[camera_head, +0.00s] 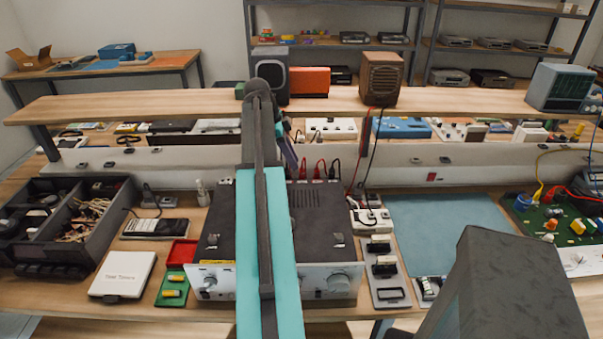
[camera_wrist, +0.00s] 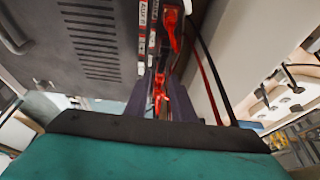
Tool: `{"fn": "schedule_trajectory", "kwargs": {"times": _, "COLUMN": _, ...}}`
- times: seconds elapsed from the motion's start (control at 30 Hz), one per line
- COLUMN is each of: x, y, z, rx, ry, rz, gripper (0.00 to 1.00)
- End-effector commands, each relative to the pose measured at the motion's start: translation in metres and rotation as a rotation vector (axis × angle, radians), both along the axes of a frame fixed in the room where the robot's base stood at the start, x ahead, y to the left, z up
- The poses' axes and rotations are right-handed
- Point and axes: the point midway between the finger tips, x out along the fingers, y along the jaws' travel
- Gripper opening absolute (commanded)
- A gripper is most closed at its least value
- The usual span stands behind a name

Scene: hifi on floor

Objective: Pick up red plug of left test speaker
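The amplifier (camera_head: 325,215) stands on the bench with its back edge toward the shelf. Red plugs (camera_head: 320,172) stand in a row along that edge, beside a black plug (camera_head: 335,172). The dark left speaker (camera_head: 270,75) and the brown right speaker (camera_head: 381,79) stand on the shelf. My gripper (camera_head: 291,155) is mostly hidden behind my arm at the amplifier's back edge. In the wrist view, my gripper's dark purple fingers (camera_wrist: 164,95) straddle a red plug (camera_wrist: 160,103). Whether they press on it cannot be told. Another red plug (camera_wrist: 172,28) sits farther along the terminal row.
Red and black cables hang from the brown speaker, right of the amplifier. A parts tray (camera_head: 70,225) and a white box (camera_head: 123,275) lie at left. A circuit board (camera_head: 560,222) is farther right.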

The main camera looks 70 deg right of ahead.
Motion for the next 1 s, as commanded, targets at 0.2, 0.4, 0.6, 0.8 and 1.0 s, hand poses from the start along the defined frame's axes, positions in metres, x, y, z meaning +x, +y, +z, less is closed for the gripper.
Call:
{"fn": "schedule_trajectory", "kwargs": {"times": 0.2, "x": -0.008, "y": -0.004, "z": -0.013, "rx": 0.003, "ry": 0.001, "rz": -0.001, "gripper": 0.23}}
{"fn": "schedule_trajectory", "kwargs": {"times": 0.4, "x": -0.015, "y": -0.008, "z": -0.031, "rx": 0.001, "ry": 0.000, "rz": 0.001, "gripper": 0.23}}
{"fn": "schedule_trajectory", "kwargs": {"times": 0.6, "x": -0.018, "y": -0.009, "z": -0.042, "rx": 0.001, "ry": 0.000, "rz": 0.001, "gripper": 0.23}}
{"fn": "schedule_trajectory", "kwargs": {"times": 0.8, "x": -0.018, "y": -0.010, "z": -0.044, "rx": 0.000, "ry": 0.000, "rz": 0.001, "gripper": 0.23}}
{"fn": "schedule_trajectory", "kwargs": {"times": 1.0, "x": -0.018, "y": -0.010, "z": -0.043, "rx": 0.001, "ry": 0.000, "rz": 0.002, "gripper": 0.23}}
